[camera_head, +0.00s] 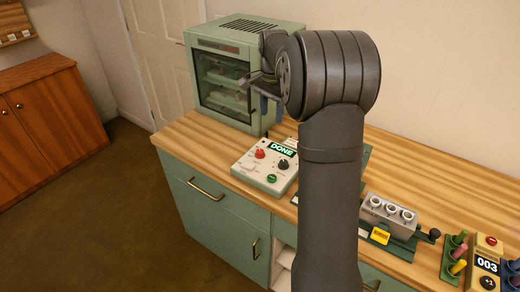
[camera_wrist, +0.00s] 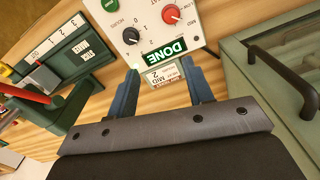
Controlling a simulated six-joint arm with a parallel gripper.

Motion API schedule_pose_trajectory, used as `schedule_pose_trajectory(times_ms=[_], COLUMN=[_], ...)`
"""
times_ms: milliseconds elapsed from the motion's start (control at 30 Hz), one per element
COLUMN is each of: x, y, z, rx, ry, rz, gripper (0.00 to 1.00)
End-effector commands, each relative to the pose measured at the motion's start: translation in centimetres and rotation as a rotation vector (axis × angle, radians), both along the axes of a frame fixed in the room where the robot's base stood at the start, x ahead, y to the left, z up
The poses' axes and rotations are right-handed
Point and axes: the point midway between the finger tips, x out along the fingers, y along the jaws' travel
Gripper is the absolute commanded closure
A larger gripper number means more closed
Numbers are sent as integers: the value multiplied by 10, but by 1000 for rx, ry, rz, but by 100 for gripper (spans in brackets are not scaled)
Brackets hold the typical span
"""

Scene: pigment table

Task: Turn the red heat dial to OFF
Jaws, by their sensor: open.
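The red heat dial (camera_head: 259,153) is on a white control box (camera_head: 249,166) on the wooden counter. In the wrist view the red dial (camera_wrist: 170,13) is near the top edge, with a pale pointer mark; I cannot read its setting surely. Beside it are a black dial (camera_wrist: 131,36), a green button (camera_wrist: 110,5) and a lit DONE display (camera_wrist: 165,52). My gripper (camera_wrist: 160,68) is open and empty, its blue fingers apart, clear of the dial. In the head view my gripper is partly hidden by my arm, in front of the oven, above the box.
A green oven (camera_head: 235,75) stands behind the box; its door handle (camera_wrist: 295,80) is at right in the wrist view. A placard (camera_wrist: 167,75) reading MID 2 lies by the display. A green rack (camera_wrist: 65,55) and a grey holder with cups (camera_head: 388,212) stand farther along the counter.

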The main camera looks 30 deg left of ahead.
Motion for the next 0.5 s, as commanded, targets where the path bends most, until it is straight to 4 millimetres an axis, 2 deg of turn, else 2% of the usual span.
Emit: schedule_pose_trajectory(times_ms=[300,500], x=[-13,-16], y=[27,33], z=[18,20], rx=[1,-1], ry=[0,0], rz=[-466,-580], gripper=[52,52])
